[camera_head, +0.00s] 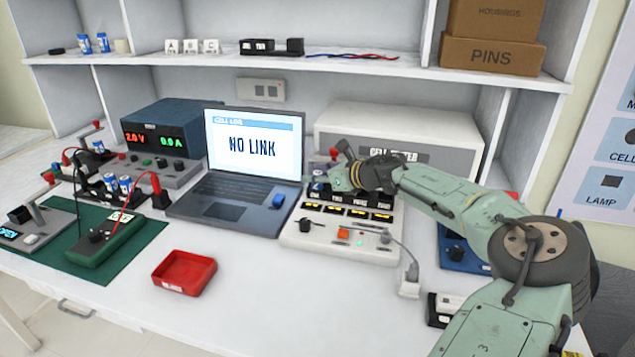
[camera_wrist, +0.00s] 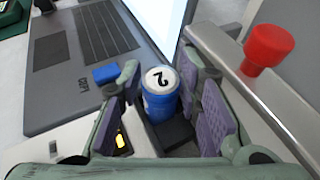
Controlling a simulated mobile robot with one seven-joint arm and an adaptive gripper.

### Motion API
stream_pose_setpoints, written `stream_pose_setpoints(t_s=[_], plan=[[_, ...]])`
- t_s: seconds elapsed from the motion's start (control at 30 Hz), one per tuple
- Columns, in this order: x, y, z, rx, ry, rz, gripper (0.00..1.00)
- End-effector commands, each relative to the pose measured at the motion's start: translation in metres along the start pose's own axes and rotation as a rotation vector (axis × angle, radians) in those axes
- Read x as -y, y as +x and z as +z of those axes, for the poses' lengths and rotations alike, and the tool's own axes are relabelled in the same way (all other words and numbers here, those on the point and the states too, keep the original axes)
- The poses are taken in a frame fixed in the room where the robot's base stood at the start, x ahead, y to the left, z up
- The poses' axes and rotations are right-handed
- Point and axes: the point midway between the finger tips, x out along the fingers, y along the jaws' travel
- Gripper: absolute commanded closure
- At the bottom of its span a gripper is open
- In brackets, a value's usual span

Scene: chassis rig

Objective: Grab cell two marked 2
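Cell two, a blue cylinder with a white top marked 2 (camera_wrist: 160,92), stands upright in a dark slot in the wrist view. In the head view a small blue part of it (camera_head: 318,187) shows at the back left of the white tester panel (camera_head: 304,238). My gripper (camera_wrist: 163,80) is open around the cell, with one purple-padded finger on each side. A gap shows at the left finger; the right finger is close to the cell, and I cannot tell if it touches. In the head view my gripper (camera_head: 343,174) is low over the panel's back edge.
The open laptop (camera_head: 235,196) reading NO LINK stands just left, with a blue plug (camera_head: 278,201) at its side. A red knob (camera_wrist: 268,46) rises right of my gripper in the wrist view. A red tray (camera_head: 184,273) sits in front; white table around it is clear.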

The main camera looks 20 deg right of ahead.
Motion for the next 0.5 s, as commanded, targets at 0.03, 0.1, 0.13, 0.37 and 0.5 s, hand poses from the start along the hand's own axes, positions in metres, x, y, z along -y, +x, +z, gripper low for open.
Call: stream_pose_setpoints(t_s=[0.03, 0.1, 0.13, 0.37, 0.5], plan=[[0.0004, 0.0000, -0.0005, 0.000, 0.000, -0.001, 0.69], [0.0003, -0.0001, -0.0006, 0.000, 0.000, -0.001, 0.69], [0.0003, -0.0002, -0.0006, 0.000, 0.001, -0.001, 0.69], [0.0002, -0.0004, -0.0006, 0.000, 0.001, 0.000, 0.83], [0.0002, -0.0004, -0.0006, 0.000, 0.001, 0.000, 0.93]])
